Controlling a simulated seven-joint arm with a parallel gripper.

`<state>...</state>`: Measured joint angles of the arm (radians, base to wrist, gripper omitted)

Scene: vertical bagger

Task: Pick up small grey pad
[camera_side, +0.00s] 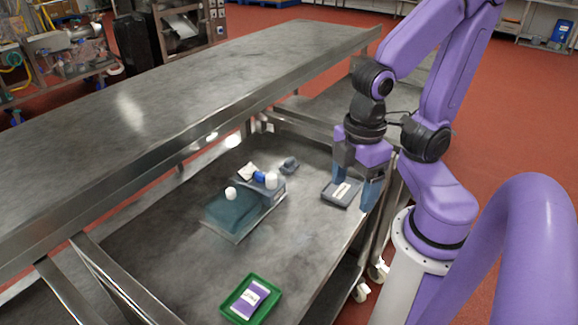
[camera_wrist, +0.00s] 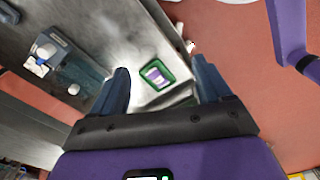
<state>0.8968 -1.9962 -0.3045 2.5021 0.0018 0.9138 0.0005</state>
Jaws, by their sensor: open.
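A flat dark grey pad-like piece with a white label (camera_side: 341,192) lies on the lower steel table in the side view, right by my gripper. A smaller grey piece (camera_side: 289,165) lies farther left; I cannot tell which of the two is the small grey pad. My gripper (camera_side: 355,192) points down with its blue fingers apart, over or beside the labelled piece; the exact gap is unclear. In the wrist view my gripper (camera_wrist: 160,68) is open, and neither grey piece can be made out clearly.
A green tray (camera_side: 235,313) with a purple and white packet stands at the table's front. A blue-grey case (camera_side: 232,212) with white-capped items stands mid-table. A long raised steel surface (camera_side: 150,120) runs along the left. Bare table lies between case and tray.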

